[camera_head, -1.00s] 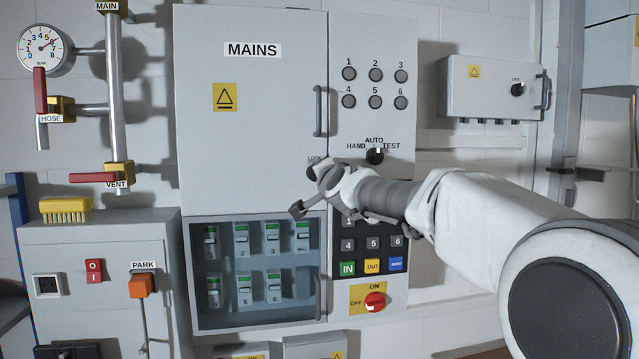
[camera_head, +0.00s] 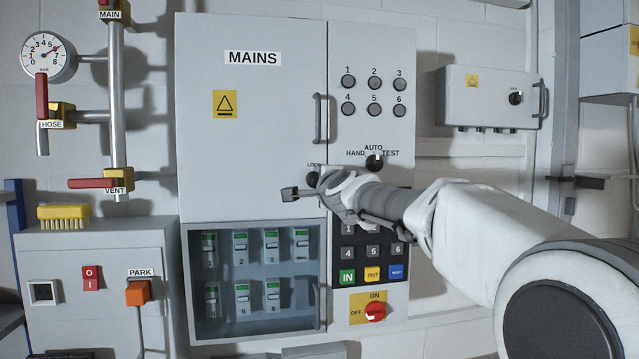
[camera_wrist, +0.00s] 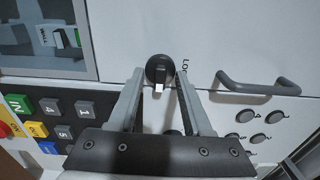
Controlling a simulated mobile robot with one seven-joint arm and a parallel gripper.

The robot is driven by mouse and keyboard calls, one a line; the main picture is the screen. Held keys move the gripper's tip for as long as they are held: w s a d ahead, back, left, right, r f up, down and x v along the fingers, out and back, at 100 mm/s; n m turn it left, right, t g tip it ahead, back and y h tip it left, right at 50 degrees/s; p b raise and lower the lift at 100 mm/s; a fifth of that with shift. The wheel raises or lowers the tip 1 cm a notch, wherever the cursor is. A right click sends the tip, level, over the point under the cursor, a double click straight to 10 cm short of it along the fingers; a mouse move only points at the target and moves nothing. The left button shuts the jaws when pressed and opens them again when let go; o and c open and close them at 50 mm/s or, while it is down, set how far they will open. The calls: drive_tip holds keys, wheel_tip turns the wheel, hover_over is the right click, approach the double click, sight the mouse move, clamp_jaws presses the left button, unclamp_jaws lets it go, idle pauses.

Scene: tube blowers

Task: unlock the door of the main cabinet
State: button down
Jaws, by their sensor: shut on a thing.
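The main cabinet's grey upper door (camera_head: 250,150) bears a MAINS label and looks closed. Its dark bar handle (camera_head: 321,118) is at the right edge and also shows in the wrist view (camera_wrist: 258,84). The round black lock knob (camera_head: 312,178) sits by the door's lower right corner, under a small LOCK label. In the wrist view the knob (camera_wrist: 158,66) is between the fingertips, with a light mark on its grip bar. My gripper (camera_wrist: 161,78) is shut on this knob. In the head view my gripper (camera_head: 310,188) partly hides the area around it.
Close by are the HAND/AUTO/TEST selector (camera_head: 374,162), the keypad (camera_head: 372,252) and the red rotary switch (camera_head: 375,311). Below the door is a windowed breaker compartment (camera_head: 215,325). A small grey box (camera_head: 460,95) hangs at right.

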drive_tip(key=shift+r, duration=0.1)
drive_tip(key=shift+c, duration=1.8)
unclamp_jaws()
drive_tip(key=b+v, duration=0.6)
drive_tip(key=v, duration=1.1)
drive_tip(key=shift+s+b, duration=0.25)
drive_tip(key=shift+b, duration=0.05)
drive_tip(key=s+d+f+n+g+h+p, duration=0.1)
drive_tip(key=s+d+f+n+g, duration=0.3)
drive_tip(key=s+f, duration=0.5)
drive_tip(key=s+d+f+n+g+h+p, duration=0.2)
drive_tip(key=s+d+f+n+g, duration=0.2)
drive_tip(key=s+f, duration=0.5)
drive_tip(key=s+d+f+n+g+h+p, duration=0.2)
drive_tip(key=s+d+f+n, duration=0.4)
drive_tip(key=s+f, duration=0.3)
wheel_tip(320, 180, down, 3)
drive_tip(key=shift+d+f+n+g, duration=0.25)
drive_tip(key=shift+n+g, duration=0.25)
drive_tip(key=shift+g, duration=0.4)
